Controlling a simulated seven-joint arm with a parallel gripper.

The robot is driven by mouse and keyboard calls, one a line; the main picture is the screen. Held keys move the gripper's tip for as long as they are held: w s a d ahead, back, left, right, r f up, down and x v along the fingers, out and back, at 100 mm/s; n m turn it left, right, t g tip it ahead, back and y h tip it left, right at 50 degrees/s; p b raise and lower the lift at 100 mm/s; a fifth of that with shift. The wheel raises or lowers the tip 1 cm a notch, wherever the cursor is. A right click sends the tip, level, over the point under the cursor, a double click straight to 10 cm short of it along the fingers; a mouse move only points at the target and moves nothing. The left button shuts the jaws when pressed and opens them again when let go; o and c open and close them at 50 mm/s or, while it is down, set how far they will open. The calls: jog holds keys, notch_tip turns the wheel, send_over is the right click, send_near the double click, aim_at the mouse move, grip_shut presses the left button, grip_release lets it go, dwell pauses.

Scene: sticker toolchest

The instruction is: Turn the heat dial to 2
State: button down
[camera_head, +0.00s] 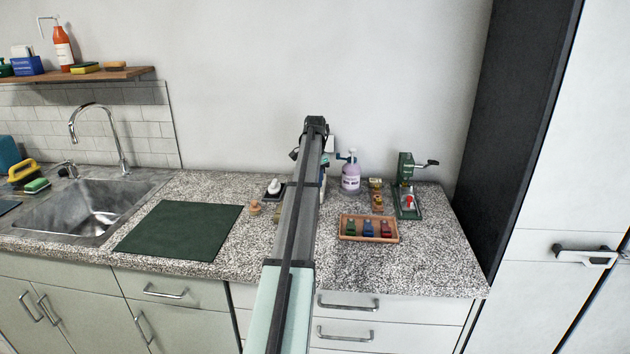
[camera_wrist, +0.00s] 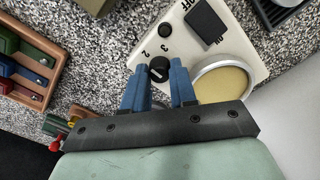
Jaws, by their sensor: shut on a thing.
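The heat dial is a small black knob (camera_wrist: 159,69) on a pale appliance (camera_wrist: 198,58), in the wrist view. Numerals 2 and 3 are printed beside the knob; its exact pointing cannot be told. My gripper (camera_wrist: 160,74) has its blue fingers on either side of the knob, shut on it. The appliance also has a black ON/OFF switch (camera_wrist: 206,22), a small black button (camera_wrist: 165,31) and a round tan plate (camera_wrist: 222,86) in a metal ring. In the head view my arm hides most of the appliance and the dial.
A wooden tray (camera_head: 369,240) with green, blue and red pieces lies on the counter to the right of my arm. A purple bottle (camera_head: 351,178) and a green press (camera_head: 406,185) stand behind. A dark green mat (camera_head: 180,231) and a sink (camera_head: 92,210) are left.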

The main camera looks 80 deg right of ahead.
jog(key=c, duration=0.9)
grip_release()
jog(key=shift+r, duration=0.1)
notch_tip(320, 180, up, 14)
jog(key=shift+w+f, duration=0.1)
jog(key=shift+f, duration=0.1)
